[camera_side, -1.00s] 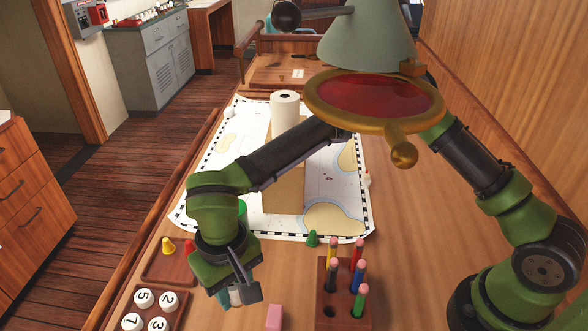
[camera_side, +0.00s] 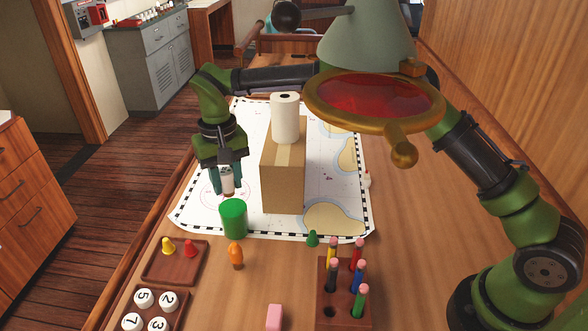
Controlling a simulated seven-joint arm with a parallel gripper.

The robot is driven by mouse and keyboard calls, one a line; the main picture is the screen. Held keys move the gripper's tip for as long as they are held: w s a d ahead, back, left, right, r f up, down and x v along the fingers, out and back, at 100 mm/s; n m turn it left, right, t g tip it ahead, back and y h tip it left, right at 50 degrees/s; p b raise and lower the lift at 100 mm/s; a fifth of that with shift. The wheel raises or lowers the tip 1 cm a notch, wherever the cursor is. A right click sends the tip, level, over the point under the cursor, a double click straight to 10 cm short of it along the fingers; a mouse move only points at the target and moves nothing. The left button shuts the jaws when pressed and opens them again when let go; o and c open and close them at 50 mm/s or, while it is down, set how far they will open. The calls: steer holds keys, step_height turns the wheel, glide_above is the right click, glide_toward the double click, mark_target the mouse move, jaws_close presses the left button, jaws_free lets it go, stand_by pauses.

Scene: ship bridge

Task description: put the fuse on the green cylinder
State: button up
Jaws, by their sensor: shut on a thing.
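The green cylinder (camera_side: 233,219) stands upright on the near left part of the chart. My gripper (camera_side: 228,184) points down just behind and above it in the picture. Its fingers are shut on the fuse (camera_side: 227,177), a small white piece with a darker end, held roughly upright. The fingers hide part of the fuse. A gap between the fuse and the cylinder top is hard to judge from this angle.
A tall cardboard box (camera_side: 283,178) with a white paper roll (camera_side: 285,118) on top stands right of the cylinder. An orange pawn (camera_side: 236,256) stands in front. A pencil block (camera_side: 342,296) and a pawn tray (camera_side: 173,262) are nearer. A magnifier (camera_side: 375,100) overhangs the right.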

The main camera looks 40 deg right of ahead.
mark_target(225, 167)
steer(key=shift+w+d+r, duration=0.1)
steer(key=shift+w+d, duration=0.1)
steer(key=shift+w, duration=0.05)
steer(key=shift+w+d+f, duration=0.1)
steer(key=shift+d+f, duration=0.05)
steer(key=shift+f, duration=2.3)
steer(key=o, duration=1)
steer(key=shift+f, duration=0.1)
steer(key=shift+o, duration=0.2)
step_height(225, 167, up, 8)
steer(key=shift+f, duration=0.1)
